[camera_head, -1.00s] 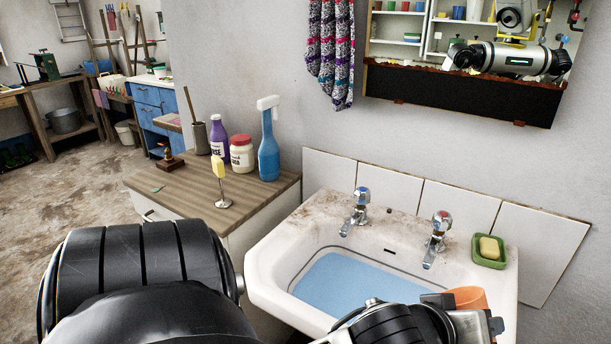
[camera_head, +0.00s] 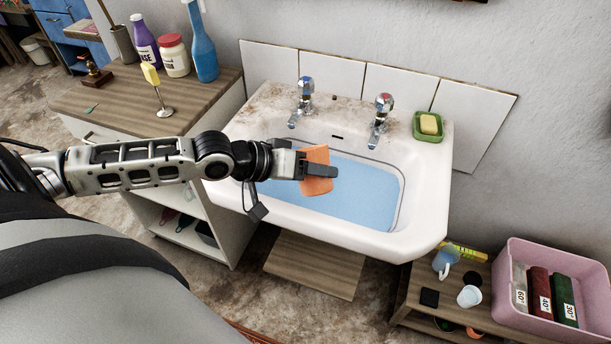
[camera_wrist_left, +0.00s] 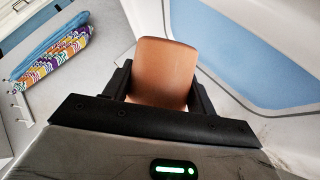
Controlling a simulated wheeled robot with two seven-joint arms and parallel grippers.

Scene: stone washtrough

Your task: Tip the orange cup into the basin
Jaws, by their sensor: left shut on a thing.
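My left gripper (camera_head: 318,171) is shut on the orange cup (camera_head: 316,155), which it holds above the basin (camera_head: 425,229). The basin is white and holds blue water (camera_head: 360,190). The cup looks tilted or close to upright; its mouth and contents cannot be made out. In the left wrist view the cup (camera_wrist_left: 163,72) sits between the two black fingers, with the basin's rim and water to the right. My right gripper is not in view.
Two taps (camera_head: 304,97) (camera_head: 380,118) stand at the basin's back edge, near a green soap dish (camera_head: 429,130). A cabinet (camera_head: 105,103) with bottles stands at the left. A low shelf with a pink crate (camera_head: 509,265) is at the lower right.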

